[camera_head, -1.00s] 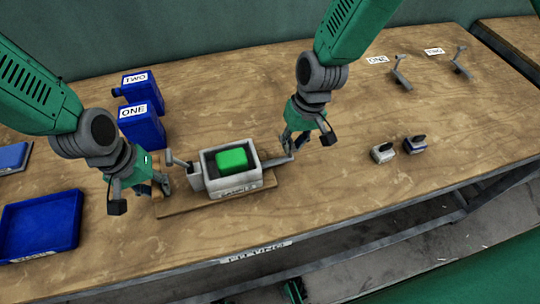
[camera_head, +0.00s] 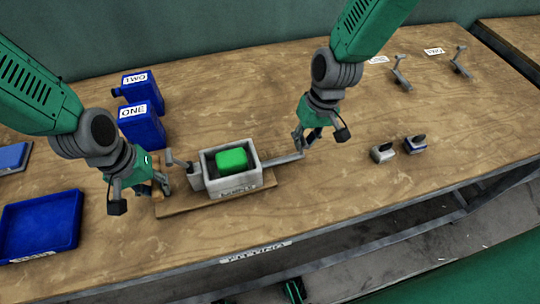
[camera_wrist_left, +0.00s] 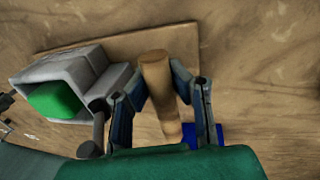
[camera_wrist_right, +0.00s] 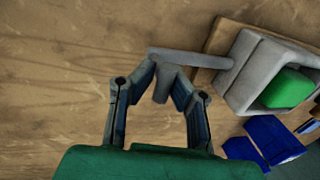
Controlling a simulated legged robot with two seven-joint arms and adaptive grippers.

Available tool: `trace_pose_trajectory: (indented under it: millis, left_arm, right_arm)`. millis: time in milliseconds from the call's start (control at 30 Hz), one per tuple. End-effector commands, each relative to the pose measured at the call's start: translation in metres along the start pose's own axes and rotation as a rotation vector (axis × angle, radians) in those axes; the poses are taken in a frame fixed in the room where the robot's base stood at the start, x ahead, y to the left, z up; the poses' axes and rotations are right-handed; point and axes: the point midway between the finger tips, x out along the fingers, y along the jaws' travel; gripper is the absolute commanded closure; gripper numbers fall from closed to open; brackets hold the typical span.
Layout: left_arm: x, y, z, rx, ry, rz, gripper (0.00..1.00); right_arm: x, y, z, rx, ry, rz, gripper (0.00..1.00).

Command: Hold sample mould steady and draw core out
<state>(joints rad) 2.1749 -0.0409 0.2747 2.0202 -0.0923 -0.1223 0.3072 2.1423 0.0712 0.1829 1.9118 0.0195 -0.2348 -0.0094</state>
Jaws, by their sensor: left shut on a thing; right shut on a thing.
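The sample mould (camera_head: 237,183) is a grey open box with a green block (camera_head: 232,159) inside, on a wooden board (camera_head: 262,182). The core (camera_head: 284,160) is a grey rod sticking out of the mould's right side; its T-shaped end shows in the right wrist view (camera_wrist_right: 190,58). My right gripper (camera_head: 308,142) is shut on that end. My left gripper (camera_head: 156,187) is shut on an upright wooden peg (camera_wrist_left: 157,85) at the board's left end, beside the mould. How much rod remains inside the mould is hidden.
Blue containers marked ONE (camera_head: 142,128) and TWO (camera_head: 138,87) stand behind the mould. A blue tray (camera_head: 40,225) lies at front left.

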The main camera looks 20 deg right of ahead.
Motion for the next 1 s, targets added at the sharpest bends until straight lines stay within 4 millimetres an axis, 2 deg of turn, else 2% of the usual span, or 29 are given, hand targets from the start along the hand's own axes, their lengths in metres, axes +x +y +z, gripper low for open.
trace_pose_trajectory:
  millis: [133,200,233,533,633,767,1000]
  left_arm:
    - [-0.001,-0.002,0.0,-0.001,-0.001,-0.002,1.0]
    - [-0.001,-0.002,0.0,-0.001,-0.001,-0.002,1.0]
    - [-0.001,-0.001,0.0,-0.001,-0.001,-0.002,1.0]
    - [0.0,0.0,0.0,0.0,-0.001,-0.001,1.0]
    - [0.0,0.0,0.0,0.0,-0.001,0.0,1.0]
    - [0.0,0.0,0.0,0.0,0.0,0.0,1.0]
    - [0.0,0.0,0.0,0.001,0.0,0.0,1.0]
  right_arm:
    - [-0.002,0.006,-0.001,0.002,0.004,0.002,1.0]
    - [-0.002,0.006,-0.001,0.001,0.003,0.002,0.69]
    - [-0.002,0.006,-0.001,0.001,0.003,0.002,0.65]
    - [-0.002,0.005,-0.001,0.0,0.001,0.001,0.65]
    - [-0.008,0.005,-0.001,0.001,0.002,0.001,0.65]
    - [-0.029,0.005,-0.002,0.001,0.005,0.0,0.65]
    - [-0.081,0.005,-0.003,0.0,0.006,0.0,0.65]
